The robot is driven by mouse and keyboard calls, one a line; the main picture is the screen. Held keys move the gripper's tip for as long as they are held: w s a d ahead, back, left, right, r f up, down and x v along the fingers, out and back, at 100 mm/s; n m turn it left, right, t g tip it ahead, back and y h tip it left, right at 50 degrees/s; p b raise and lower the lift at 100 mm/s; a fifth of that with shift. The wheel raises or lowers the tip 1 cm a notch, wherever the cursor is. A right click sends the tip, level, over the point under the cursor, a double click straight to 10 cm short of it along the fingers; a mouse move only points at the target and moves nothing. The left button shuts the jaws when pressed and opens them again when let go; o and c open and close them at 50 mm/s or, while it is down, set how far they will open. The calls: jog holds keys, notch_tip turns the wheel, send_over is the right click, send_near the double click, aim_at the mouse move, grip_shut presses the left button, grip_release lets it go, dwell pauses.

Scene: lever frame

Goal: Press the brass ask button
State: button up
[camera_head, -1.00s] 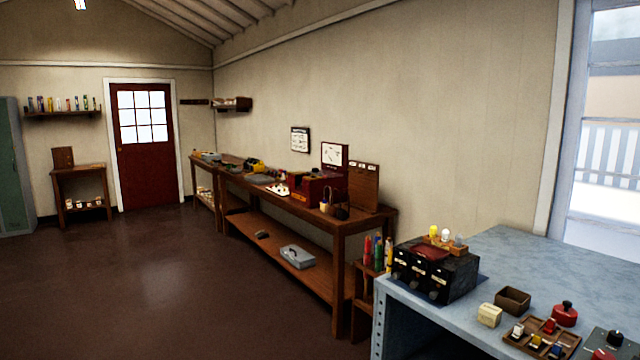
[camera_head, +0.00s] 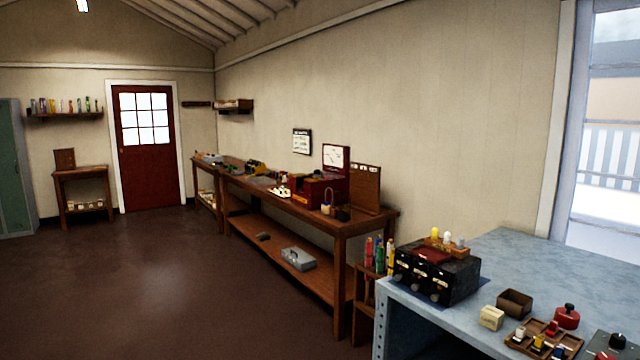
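I cannot make out a brass ask button in the head view; anything that small is too tiny to tell here. A dark red box (camera_head: 318,190) with a raised lid bearing a white sheet (camera_head: 334,157) stands on the long wooden bench (camera_head: 372,224). A black box with several drawers (camera_head: 436,274) stands on the blue-grey table (camera_head: 528,254) at the right. At the lower right edge, a dark device with a black knob (camera_head: 617,341) is cut off by the frame. My gripper is not in view.
A small tan box (camera_head: 491,317), a brown open box (camera_head: 514,302), a red round object (camera_head: 567,315) and a tray of small pieces (camera_head: 515,343) share the blue-grey table. Brown floor (camera_head: 150,285) lies clear at the left, before the red door (camera_head: 149,150).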

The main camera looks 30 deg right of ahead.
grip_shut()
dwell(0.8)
